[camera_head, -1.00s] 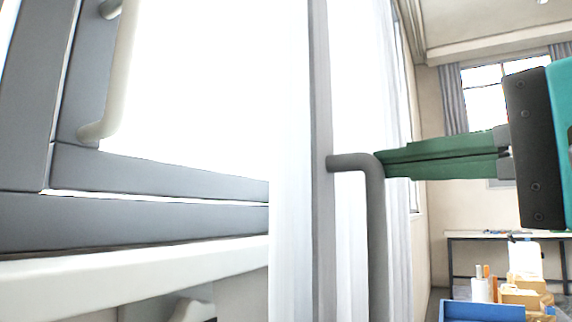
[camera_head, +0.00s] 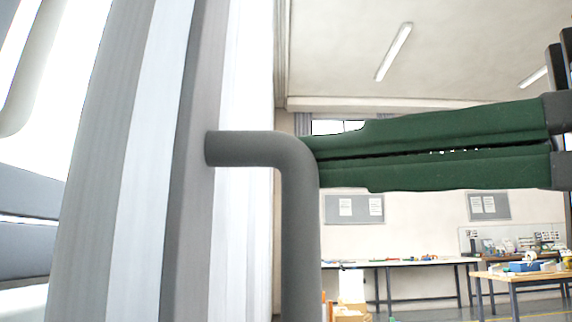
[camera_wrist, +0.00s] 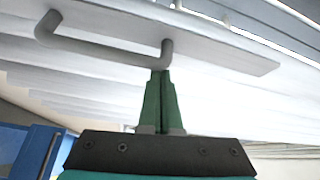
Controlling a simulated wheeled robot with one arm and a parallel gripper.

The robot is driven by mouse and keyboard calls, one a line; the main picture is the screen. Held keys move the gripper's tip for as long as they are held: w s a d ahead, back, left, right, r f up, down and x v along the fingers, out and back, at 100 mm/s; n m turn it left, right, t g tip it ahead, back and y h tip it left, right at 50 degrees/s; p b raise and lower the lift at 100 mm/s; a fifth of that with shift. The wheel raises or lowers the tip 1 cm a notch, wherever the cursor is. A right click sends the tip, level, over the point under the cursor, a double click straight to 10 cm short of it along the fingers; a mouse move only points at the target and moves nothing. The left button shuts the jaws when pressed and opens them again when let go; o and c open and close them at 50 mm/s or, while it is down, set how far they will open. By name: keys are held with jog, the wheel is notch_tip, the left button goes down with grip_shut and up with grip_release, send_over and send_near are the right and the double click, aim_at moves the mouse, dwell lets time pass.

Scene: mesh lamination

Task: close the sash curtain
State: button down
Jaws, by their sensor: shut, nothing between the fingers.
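The sash curtain (camera_head: 140,170) hangs in pale vertical folds at the left of the head view, with a grey edge bar (camera_head: 190,180) carrying a grey bent handle (camera_head: 300,215). In the wrist view the handle (camera_wrist: 105,55) crosses above my fingers, fixed to the bar (camera_wrist: 215,50). My gripper (camera_head: 312,160) has green fingers, shut with nothing between them. Its tips are at the handle's bend in the head view and by one end of the handle in the wrist view. I cannot tell whether they touch it.
A grey window frame (camera_head: 25,245) with a pale handle (camera_head: 35,70) stands at the left edge. Beyond the curtain, work tables (camera_head: 420,262) with small items stand along the far wall. A blue object (camera_wrist: 28,148) lies low left in the wrist view.

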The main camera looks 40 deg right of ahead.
jog(key=shift+s, duration=0.15)
jog(key=v, duration=0.7)
jog(key=shift+s+d+b, duration=0.15)
jog(key=shift+s+b, duration=0.1)
jog(key=shift+b, duration=0.15)
jog(key=shift+w, duration=0.1)
